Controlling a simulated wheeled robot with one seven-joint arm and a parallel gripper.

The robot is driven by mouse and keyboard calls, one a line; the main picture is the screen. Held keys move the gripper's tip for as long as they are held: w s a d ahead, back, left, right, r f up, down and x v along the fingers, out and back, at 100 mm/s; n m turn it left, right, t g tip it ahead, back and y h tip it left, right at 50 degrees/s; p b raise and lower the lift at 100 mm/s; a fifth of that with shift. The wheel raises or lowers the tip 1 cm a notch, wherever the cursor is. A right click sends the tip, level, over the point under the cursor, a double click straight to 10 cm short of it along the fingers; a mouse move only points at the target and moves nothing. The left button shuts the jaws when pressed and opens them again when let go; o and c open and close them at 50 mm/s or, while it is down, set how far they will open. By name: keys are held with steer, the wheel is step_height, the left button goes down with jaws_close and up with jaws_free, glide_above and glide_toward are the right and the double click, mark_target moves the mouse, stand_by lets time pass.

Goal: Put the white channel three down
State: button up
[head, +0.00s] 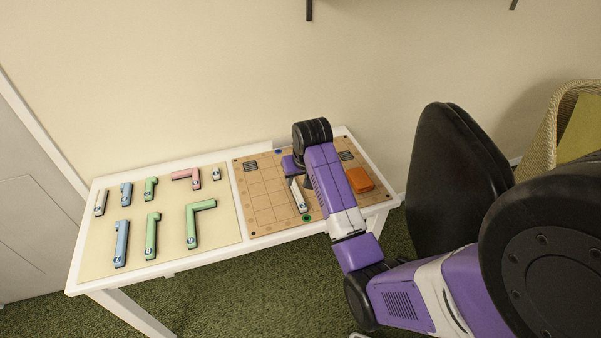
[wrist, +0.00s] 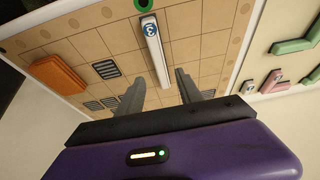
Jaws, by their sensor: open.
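The white channel three (head: 299,195) is a slim white bar with a blue badge at one end. It lies on the tan grid board (head: 262,206), its badge end toward the green ring at the front edge. In the wrist view the channel (wrist: 155,50) shows a "3" on its badge. My gripper (wrist: 160,74) is open, its two dark fingers apart on either side of the channel's unbadged end, with a visible gap on each side. In the head view my arm partly hides the gripper (head: 299,182) and the board's right part.
An orange block (head: 359,180) lies on the board's right side. Dark slatted squares (wrist: 107,69) mark some cells. A cream panel (head: 172,228) at left holds several blue, green, pink and white pieces. A black chair (head: 455,165) stands right of the table.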

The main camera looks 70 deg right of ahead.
steer(key=v, duration=0.4)
steer(key=a+f, duration=0.2)
steer(key=a, duration=0.1)
steer(key=a+f+n+t, duration=0.1)
steer(key=a+f, duration=0.1)
steer(key=a, duration=0.2)
steer(key=a+f+n+t, duration=0.1)
steer(key=a+f, duration=0.2)
steer(key=a, duration=0.1)
steer(key=shift+w+h, duration=0.3)
steer(key=shift+h, duration=0.1)
steer(key=s+a+n+t, duration=0.2)
steer(key=s+a+t, duration=0.15)
steer(key=a, duration=0.55)
steer(key=s+a+n+t, duration=0.2)
steer(key=s+a, duration=0.2)
steer(key=a, duration=0.5)
steer(key=s+a+r+n+t+y, duration=0.2)
steer(key=s+a+r, duration=0.3)
steer(key=r, duration=0.3)
steer(key=s+a+r+n+t+y, duration=0.2)
steer(key=s+a+r, duration=0.3)
steer(key=s+r, duration=0.3)
steer(key=shift+r, duration=0.2)
